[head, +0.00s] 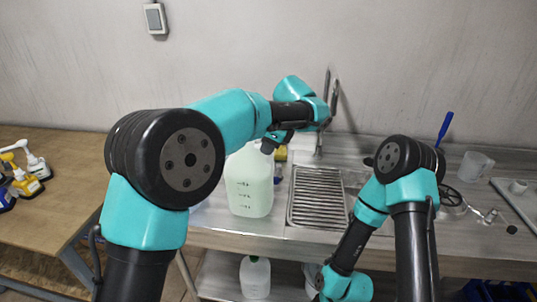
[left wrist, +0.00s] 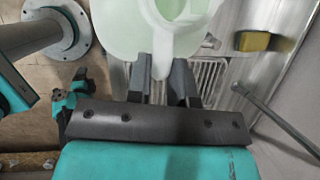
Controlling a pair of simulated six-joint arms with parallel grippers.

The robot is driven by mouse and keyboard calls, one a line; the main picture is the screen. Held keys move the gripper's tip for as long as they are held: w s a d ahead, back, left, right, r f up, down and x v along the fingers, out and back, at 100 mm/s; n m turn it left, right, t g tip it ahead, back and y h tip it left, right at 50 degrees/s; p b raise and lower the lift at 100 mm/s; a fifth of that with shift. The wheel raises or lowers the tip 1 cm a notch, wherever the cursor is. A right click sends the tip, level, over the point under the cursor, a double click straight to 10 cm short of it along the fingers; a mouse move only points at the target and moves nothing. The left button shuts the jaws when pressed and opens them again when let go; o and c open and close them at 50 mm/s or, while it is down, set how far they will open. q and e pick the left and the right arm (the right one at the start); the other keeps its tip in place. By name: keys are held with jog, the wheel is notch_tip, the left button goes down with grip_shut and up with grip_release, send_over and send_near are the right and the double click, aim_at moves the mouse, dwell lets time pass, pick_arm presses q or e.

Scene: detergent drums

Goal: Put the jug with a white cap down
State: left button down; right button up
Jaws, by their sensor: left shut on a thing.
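A translucent pale green jug (head: 249,188) is upright at the left part of the steel counter, beside the ribbed drainboard. I cannot tell whether its base touches the counter. Its top is hidden behind my left arm in the head view, so its cap does not show. My left gripper (head: 271,142) is shut on the jug near its top. In the left wrist view the jug (left wrist: 135,15) fills the top, with its handle between the fingers (left wrist: 160,78). My right arm bends down in front of the counter, and its fingers cannot be made out.
The ribbed drainboard (head: 318,197) lies right of the jug, with a tap (head: 326,110) behind. A clear mug (head: 475,166) stands far right. Another jug (head: 255,277) is on the shelf below.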

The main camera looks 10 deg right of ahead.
pick_arm(q)
jog(key=shift+w, duration=0.1)
jog(key=shift+w, duration=0.25)
jog(key=shift+f, duration=1.75)
jog(key=c, duration=1)
grip_release()
jog(key=shift+f, duration=0.1)
jog(key=v, duration=1.2)
jog(key=shift+s, duration=0.1)
